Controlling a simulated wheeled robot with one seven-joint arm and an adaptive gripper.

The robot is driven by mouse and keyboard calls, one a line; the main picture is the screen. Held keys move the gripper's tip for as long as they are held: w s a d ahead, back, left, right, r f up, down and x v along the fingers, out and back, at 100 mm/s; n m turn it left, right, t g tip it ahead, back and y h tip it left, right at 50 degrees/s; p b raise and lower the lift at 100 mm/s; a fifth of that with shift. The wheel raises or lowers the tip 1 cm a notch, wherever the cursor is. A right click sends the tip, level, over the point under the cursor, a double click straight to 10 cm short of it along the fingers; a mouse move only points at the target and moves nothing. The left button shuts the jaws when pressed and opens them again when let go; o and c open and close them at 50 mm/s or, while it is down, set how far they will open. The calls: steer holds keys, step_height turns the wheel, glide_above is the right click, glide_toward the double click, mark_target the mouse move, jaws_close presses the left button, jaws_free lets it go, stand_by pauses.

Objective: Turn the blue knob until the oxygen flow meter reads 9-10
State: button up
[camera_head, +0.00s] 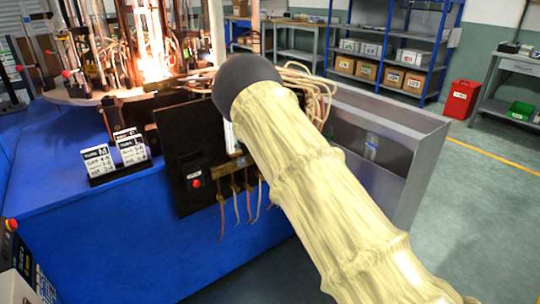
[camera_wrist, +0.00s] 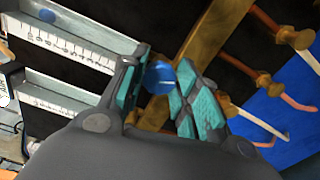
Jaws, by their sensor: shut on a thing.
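The blue knob (camera_wrist: 159,76) is between the two teal-padded fingers of my gripper (camera_wrist: 162,84) in the wrist view, and the gripper is shut on it. Two flow meters with white scales lie aslant there, an upper one (camera_wrist: 75,44) and a lower one (camera_wrist: 72,112). A blue ball (camera_wrist: 47,15) shows near the upper meter's left part. The scale numbers are too small to read, and I cannot tell which meter is for oxygen. In the head view my sleeved arm hides the gripper and knob in front of the black panel (camera_head: 172,148).
Brass fittings (camera_wrist: 298,38) with hoses lie right of the gripper. The black panel carries a red button (camera_head: 196,183). Label cards (camera_head: 98,160) stand on the blue bench (camera_head: 70,235). A flame (camera_head: 152,62) burns behind the panel. A grey metal trough (camera_head: 400,130) is at right.

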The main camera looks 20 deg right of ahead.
steer(key=o, duration=1)
steer(key=shift+s, duration=0.1)
steer(key=v, duration=1.2)
